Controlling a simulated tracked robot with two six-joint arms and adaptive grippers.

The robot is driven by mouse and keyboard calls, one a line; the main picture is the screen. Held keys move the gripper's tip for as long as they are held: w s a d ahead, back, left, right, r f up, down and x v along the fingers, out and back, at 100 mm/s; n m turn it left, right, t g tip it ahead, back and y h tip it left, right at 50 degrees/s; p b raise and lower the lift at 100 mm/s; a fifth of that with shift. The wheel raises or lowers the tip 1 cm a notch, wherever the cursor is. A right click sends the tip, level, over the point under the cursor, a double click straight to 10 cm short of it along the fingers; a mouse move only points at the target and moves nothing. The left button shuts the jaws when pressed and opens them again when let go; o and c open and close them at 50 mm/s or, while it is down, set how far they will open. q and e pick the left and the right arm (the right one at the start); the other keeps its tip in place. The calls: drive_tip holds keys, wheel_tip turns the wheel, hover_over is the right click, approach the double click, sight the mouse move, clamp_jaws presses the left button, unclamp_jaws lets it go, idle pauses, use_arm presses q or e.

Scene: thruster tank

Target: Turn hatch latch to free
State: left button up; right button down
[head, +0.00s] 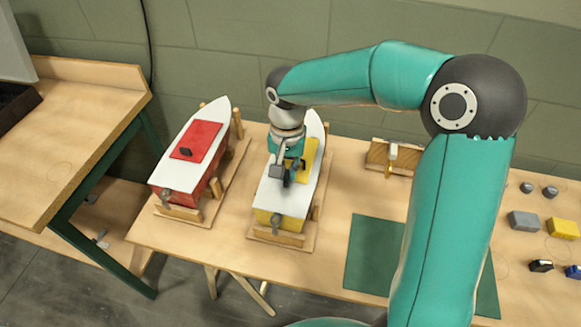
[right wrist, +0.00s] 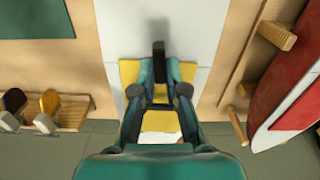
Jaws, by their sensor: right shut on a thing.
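The boat with a yellow hull and white deck (head: 293,195) rests on a wooden stand. Its yellow hatch (head: 309,160) is partly hidden under my right gripper (head: 288,176). In the right wrist view the dark hatch latch (right wrist: 158,49) stands between the fingertips of my right gripper (right wrist: 159,80), which is shut on it. The latch lies roughly along the boat's length there. The yellow hatch also shows in that view (right wrist: 130,72), around the fingers. A red boat (head: 172,186) to the left has a red hatch (head: 200,136) with a dark latch (head: 186,151). My left gripper is out of view.
A green mat (head: 370,250) lies on the wooden table right of the boats. A small wooden rack (head: 378,155) stands behind it. Grey blocks (head: 524,221) and yellow blocks (head: 563,228) lie at the far right. Another bench (head: 80,130) is at the left.

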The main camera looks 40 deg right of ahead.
drive_tip(key=n, duration=0.3)
drive_tip(key=shift+w+a+n, duration=0.15)
drive_tip(key=shift+a+n, duration=0.15)
drive_tip(key=shift+n, duration=0.1)
drive_tip(key=n, duration=0.4)
drive_tip(key=shift+a+n, duration=0.3)
drive_tip(key=n, duration=0.4)
drive_tip(key=shift+a+n, duration=0.3)
drive_tip(key=shift+a, duration=0.05)
drive_tip(key=shift+a+n+p, duration=0.15)
drive_tip(key=shift+n+p, duration=0.05)
drive_tip(key=shift+n, duration=0.85)
drive_tip(key=shift+a+n+p, duration=0.1)
drive_tip(key=shift+n+p, duration=0.05)
drive_tip(key=shift+n, duration=0.9)
drive_tip(key=c, duration=1.2)
unclamp_jaws()
wheel_tip(320, 180, up, 12)
